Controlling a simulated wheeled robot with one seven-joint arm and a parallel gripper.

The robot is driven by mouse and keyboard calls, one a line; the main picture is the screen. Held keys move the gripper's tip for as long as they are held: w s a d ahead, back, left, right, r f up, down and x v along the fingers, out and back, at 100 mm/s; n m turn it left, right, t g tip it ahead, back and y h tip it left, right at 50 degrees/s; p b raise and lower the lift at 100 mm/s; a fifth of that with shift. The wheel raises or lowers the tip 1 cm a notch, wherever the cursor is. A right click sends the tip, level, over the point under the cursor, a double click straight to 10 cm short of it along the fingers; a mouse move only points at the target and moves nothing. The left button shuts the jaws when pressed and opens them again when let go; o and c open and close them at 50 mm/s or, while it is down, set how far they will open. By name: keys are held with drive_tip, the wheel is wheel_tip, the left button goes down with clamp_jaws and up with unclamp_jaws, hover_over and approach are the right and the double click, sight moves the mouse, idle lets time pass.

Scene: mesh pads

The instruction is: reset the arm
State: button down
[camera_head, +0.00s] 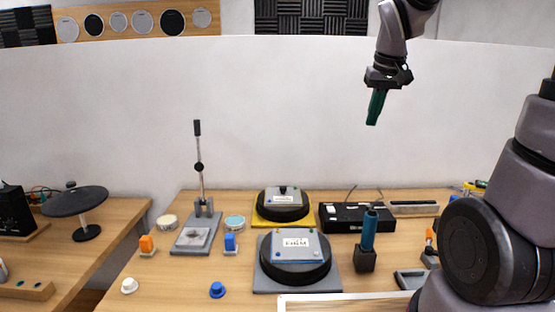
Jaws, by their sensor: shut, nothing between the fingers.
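My gripper (373,120) hangs at the upper right, in the air in front of the white wall. Its dark green fingers are shut together and point down, slightly to the left. Nothing shows between them. My arm comes down to it from the top edge, and its upper links leave the picture. The gripper is well above the table and touches nothing.
The wooden table (190,292) below holds a round black device (297,274) on a grey pad, another on a yellow pad (263,222), a lever stand (199,170), a blue cylinder in a dark holder (369,230), and a black box (343,219). Air around my gripper is clear.

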drive_tip(key=s+r+m+t+y, duration=0.1)
drive_tip(key=s+r+m+t, duration=0.2)
drive_tip(key=s, duration=1.2)
wheel_tip(320, 180, up, 2)
drive_tip(key=shift+d+r+m+y, duration=0.2)
drive_tip(key=shift+d+m+y, duration=0.2)
drive_tip(key=shift+m, duration=0.1)
